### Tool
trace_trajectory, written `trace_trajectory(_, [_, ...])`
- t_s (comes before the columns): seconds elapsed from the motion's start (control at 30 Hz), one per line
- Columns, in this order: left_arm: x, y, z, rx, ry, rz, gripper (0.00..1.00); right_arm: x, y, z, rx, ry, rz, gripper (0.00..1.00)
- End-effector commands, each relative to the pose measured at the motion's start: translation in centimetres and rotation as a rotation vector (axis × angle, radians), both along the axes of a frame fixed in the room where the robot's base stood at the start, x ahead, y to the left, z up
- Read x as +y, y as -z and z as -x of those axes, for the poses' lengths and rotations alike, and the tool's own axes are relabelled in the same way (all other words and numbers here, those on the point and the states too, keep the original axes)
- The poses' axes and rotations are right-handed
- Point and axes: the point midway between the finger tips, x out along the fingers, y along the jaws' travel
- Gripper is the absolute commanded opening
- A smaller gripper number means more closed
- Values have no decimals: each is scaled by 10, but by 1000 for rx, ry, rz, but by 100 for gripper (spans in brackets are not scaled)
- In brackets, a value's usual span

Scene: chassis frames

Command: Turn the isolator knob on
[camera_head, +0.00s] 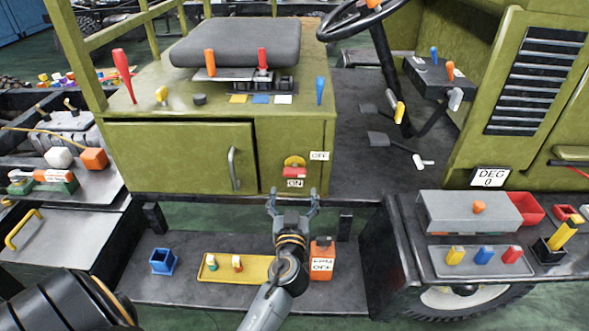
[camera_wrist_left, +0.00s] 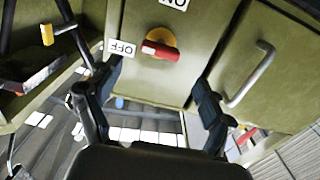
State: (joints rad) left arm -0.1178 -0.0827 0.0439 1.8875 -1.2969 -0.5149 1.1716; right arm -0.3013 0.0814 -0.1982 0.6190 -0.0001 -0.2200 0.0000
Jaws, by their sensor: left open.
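The isolator knob is a red handle (camera_head: 294,172) on a yellow disc (camera_head: 294,161), low on the green cabinet front. In the left wrist view the red handle (camera_wrist_left: 161,50) lies roughly crosswise, its paler end toward the OFF label (camera_wrist_left: 121,48). The ON label (camera_head: 295,183) is just below the knob in the head view; the OFF label (camera_head: 319,156) is at its upper right. My left gripper (camera_head: 293,195) is open and empty, its fingers spread just below the knob in the head view. In the left wrist view my left gripper (camera_wrist_left: 155,75) has the knob between and beyond its fingers, apparently not touching.
A cabinet door with a grey handle (camera_head: 233,168) is left of the knob. Below are a yellow tray (camera_head: 217,269), a blue cup (camera_head: 163,261) and an orange tagged block (camera_head: 322,262).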

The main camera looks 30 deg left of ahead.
Motion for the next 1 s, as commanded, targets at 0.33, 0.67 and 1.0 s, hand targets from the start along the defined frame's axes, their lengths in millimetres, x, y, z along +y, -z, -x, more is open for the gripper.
trace_trajectory(0.33, [37,-2,-59,2,-1,-3,81,-1,-20,-2,-3,0,1,0])
trace_trajectory(0.67, [48,0,-77,1,-1,0,81,0,-22,-2,-3,-1,0,0])
trace_trajectory(1.0, [47,0,-76,2,-1,0,53,3,-22,-2,-3,-2,-4,0])
